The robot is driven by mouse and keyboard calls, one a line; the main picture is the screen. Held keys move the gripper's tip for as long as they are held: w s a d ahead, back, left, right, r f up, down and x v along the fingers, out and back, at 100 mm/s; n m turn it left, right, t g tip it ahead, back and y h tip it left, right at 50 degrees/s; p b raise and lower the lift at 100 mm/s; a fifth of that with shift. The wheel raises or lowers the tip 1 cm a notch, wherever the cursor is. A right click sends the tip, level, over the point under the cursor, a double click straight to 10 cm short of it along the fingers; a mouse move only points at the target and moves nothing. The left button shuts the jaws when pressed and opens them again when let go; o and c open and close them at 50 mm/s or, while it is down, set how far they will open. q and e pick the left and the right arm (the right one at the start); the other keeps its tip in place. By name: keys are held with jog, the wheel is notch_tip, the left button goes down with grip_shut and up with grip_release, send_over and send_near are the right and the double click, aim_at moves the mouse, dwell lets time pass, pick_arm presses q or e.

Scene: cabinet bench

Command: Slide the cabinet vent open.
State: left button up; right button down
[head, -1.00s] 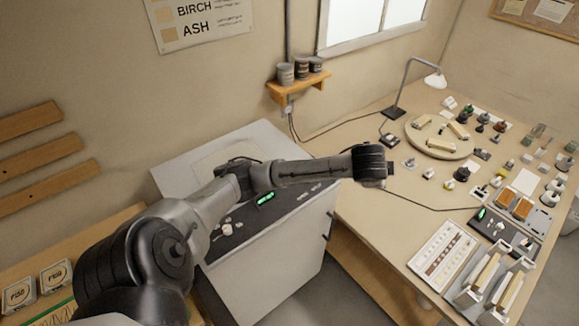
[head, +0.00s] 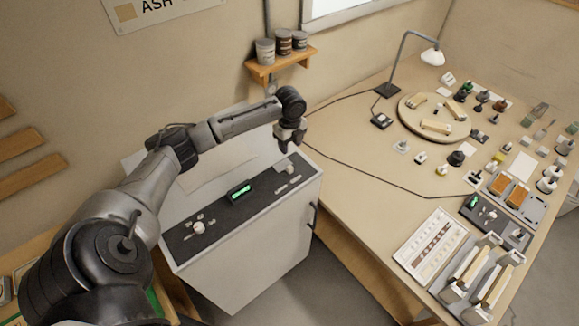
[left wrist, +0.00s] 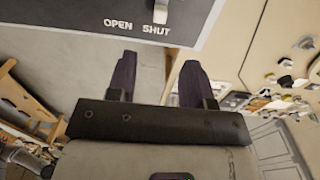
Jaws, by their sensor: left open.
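The white cabinet (head: 245,252) stands left of the bench with a dark control panel (head: 215,215) along its top front edge. A small pale vent slider (head: 291,169) sits at the panel's right end. In the left wrist view the slider's pale handle (left wrist: 160,12) is at the top edge, beside the word SHUT, with OPEN to its left. The slider is partly cut off there. My left gripper (head: 291,146) is above the panel's right end, near the slider. In the left wrist view its fingers (left wrist: 160,65) are apart and empty. My right gripper is not in view.
The panel also has a round white knob (head: 199,228) and a green display (head: 240,192). A dark handle (head: 313,215) is on the cabinet's right side. The bench (head: 360,180) to the right holds many small items. A shelf with tins (head: 282,55) hangs behind.

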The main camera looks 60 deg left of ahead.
aim_at(290, 167)
pick_arm(q)
notch_tip(290, 167, down, 12)
jog(key=shift+f+p, duration=0.15)
jog(key=shift+p, duration=0.25)
jog(key=shift+c, duration=0.3)
grip_shut()
dwell(0.4)
